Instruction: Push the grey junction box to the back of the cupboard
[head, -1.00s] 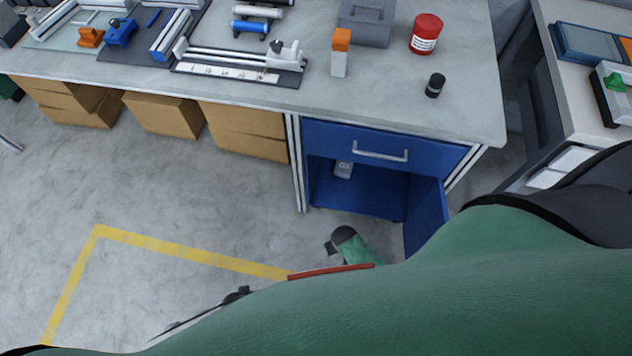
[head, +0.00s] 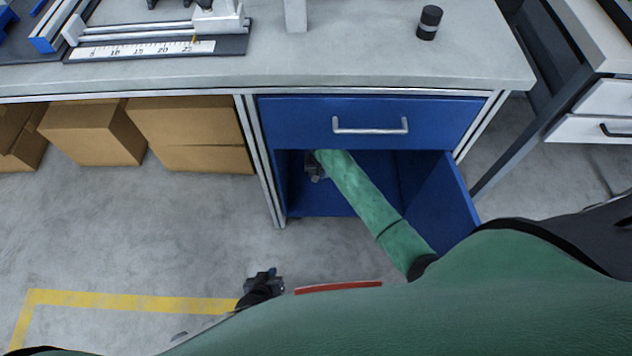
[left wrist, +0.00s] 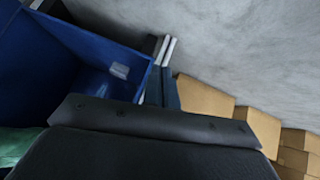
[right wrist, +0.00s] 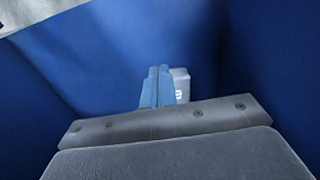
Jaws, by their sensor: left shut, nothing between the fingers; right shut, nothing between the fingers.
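The grey junction box (right wrist: 181,84) stands inside the blue cupboard (head: 296,185), just beyond and to the right of my right fingertips in the right wrist view; touching or apart, I cannot tell. It also shows as a small pale shape in the left wrist view (left wrist: 119,71). In the head view my right arm and gripper hide it. My right gripper (right wrist: 155,88) is shut and empty inside the cupboard; it shows dark in the head view (head: 315,168). My left gripper (head: 264,283) is shut and empty, in front of the cupboard and left of its opening.
The cupboard door (head: 440,205) stands open on the right, close to my right arm. A closed drawer (head: 370,123) with a handle is above the opening. Cardboard boxes (head: 190,135) are under the bench to the left. The floor in front is clear.

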